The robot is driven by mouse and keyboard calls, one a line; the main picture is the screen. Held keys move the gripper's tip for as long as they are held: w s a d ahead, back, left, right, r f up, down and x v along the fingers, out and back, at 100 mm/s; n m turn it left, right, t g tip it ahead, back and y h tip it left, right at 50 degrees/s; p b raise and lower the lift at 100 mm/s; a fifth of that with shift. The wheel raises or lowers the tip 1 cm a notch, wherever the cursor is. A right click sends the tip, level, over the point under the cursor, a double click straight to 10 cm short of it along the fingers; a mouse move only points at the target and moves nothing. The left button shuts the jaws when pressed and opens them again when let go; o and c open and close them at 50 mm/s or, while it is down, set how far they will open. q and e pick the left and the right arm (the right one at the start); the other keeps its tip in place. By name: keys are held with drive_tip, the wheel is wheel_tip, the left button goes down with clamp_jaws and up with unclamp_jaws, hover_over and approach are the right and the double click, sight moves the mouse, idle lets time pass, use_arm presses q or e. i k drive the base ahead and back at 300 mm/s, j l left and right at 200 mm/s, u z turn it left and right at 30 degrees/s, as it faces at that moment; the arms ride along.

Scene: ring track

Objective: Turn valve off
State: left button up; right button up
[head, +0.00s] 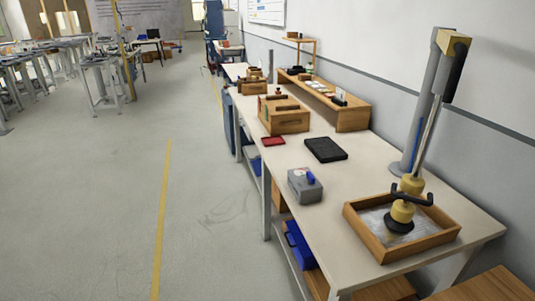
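Two things on the near workbench (345,225) could be the valve, and I cannot tell which is meant. One is a small grey block (302,191) with a blue knob (310,178), left of the wooden tray. The other is a yellowish fitting (404,210) with a dark handle (422,197) and a black round base, standing in the shallow wooden tray (449,238). A thin rod or pipe runs up from it to the top of a grey post (407,150). Neither of my grippers is in view.
A black flat case (326,150), a red tray (273,141) and a wooden box (287,122) lie farther along the bench. A wooden shelf (352,118) stands by the wall. A blue crate (299,243) is underneath. The floor left of the bench is clear.

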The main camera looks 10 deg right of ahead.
sight(311, 178)
drive_tip(key=i+j+z, duration=0.1)
drive_tip(key=i+z, duration=0.25)
drive_tip(key=i, duration=0.2)
drive_tip(key=i+j+z, duration=0.3)
drive_tip(key=i, duration=0.2)
